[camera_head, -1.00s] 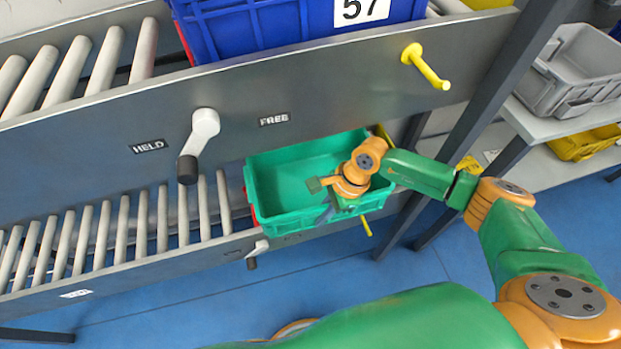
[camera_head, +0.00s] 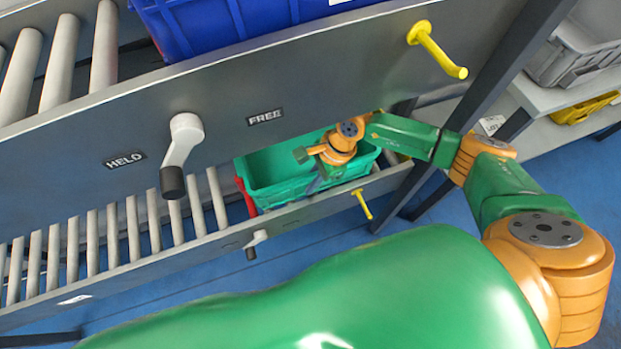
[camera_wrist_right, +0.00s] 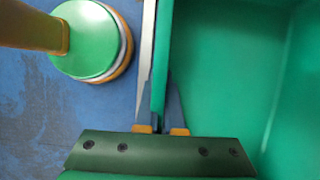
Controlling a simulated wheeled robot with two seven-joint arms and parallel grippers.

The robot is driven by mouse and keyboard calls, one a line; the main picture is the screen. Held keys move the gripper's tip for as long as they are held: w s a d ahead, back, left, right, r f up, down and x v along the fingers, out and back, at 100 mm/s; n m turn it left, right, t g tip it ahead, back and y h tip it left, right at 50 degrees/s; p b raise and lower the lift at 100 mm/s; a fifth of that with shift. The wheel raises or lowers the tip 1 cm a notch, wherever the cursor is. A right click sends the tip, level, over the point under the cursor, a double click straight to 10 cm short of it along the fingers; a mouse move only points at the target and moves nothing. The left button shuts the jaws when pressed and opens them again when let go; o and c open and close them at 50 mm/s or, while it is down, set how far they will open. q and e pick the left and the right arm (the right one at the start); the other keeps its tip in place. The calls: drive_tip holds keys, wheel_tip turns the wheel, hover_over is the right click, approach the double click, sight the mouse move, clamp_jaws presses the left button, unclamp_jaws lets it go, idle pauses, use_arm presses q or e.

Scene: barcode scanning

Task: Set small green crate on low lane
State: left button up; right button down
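The small green crate (camera_head: 272,172) sits at the right end of the low lane (camera_head: 110,240), behind its front rail, in the head view. It looks empty where I can see inside; the upper rail hides part of it. My right gripper (camera_head: 316,183) is at the crate's near wall. In the right wrist view, the crate's wall (camera_wrist_right: 159,50) runs between the two fingers (camera_wrist_right: 160,105), which are close together on either side of it and appear shut on it. The crate's interior (camera_wrist_right: 225,80) lies to the right. My left gripper is not in view.
The upper lane's rail (camera_head: 230,90) carries HELD and FREE labels, a grey lever (camera_head: 182,150) and a yellow peg (camera_head: 437,50). A blue crate (camera_head: 215,25) stands on the upper lane. A dark post (camera_head: 490,95) and a shelf with grey bins (camera_head: 575,60) are at right. Low rollers at left are clear.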

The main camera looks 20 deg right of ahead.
sight(349, 177)
drive_tip(key=shift+w+f+b, duration=0.2)
drive_tip(key=shift+f+b, duration=0.2)
drive_tip(key=shift+f, duration=0.2)
drive_tip(key=c, duration=1)
unclamp_jaws()
drive_tip(key=shift+s+r, duration=0.1)
drive_tip(key=shift+r, duration=0.05)
drive_tip(key=shift+c, duration=0.2)
drive_tip(key=shift+r+p, duration=0.2)
drive_tip(key=shift+p, duration=0.15)
drive_tip(key=shift+r+p, duration=0.6)
drive_tip(key=shift+p, duration=0.05)
drive_tip(key=d+b, duration=0.1)
drive_tip(key=d, duration=0.3)
drive_tip(key=d+b, duration=0.1)
drive_tip(key=d, duration=0.2)
drive_tip(key=d+b, duration=0.2)
drive_tip(key=d, duration=0.2)
drive_tip(key=shift+w+d, duration=0.25)
drive_tip(key=shift+d, duration=0.1)
drive_tip(key=shift+d+r, duration=0.2)
drive_tip(key=shift+d, duration=0.2)
